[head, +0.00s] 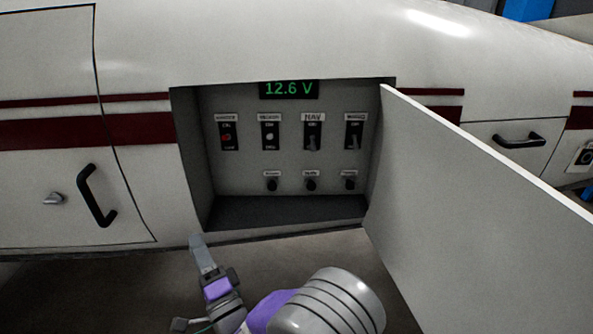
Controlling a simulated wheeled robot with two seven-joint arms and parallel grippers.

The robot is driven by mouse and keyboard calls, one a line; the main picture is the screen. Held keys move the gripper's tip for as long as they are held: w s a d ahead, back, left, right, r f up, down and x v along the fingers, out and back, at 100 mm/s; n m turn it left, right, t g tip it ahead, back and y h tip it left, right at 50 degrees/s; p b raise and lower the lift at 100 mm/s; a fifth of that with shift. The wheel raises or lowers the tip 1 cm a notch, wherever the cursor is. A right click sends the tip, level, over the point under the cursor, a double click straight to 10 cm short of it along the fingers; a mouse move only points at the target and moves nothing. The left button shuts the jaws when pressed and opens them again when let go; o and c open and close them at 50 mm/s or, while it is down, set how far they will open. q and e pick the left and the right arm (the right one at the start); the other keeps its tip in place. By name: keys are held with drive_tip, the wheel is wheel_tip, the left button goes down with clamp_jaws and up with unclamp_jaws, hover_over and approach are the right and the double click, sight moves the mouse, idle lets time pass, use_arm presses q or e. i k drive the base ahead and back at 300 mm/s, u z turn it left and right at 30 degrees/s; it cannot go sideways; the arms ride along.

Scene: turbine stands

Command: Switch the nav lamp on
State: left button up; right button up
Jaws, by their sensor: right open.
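The NAV switch (312,138) is third from the left in the upper row of a grey panel (230,170) inside an open bay. Its label reads NAV, and its small grey lever appears to point down. No separate nav lamp can be made out. My right gripper (203,268) is open and empty at the bottom of the head view, below and left of the bay opening, well apart from the switch. My left gripper is not in view.
The open door (475,200) stands out on the right of the bay. A red-tipped switch (227,136), a white-tipped switch (269,136) and another lever (354,136) flank NAV. Three black knobs (311,184) sit below. A display (289,89) reads 12.6 V. A closed panel has a black handle (96,196).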

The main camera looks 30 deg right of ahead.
sight(313, 137)
drive_tip(key=u, duration=0.35)
drive_tip(key=k, duration=0.65)
drive_tip(key=z, duration=0.65)
drive_tip(key=i, duration=0.65)
drive_tip(key=z, duration=0.55)
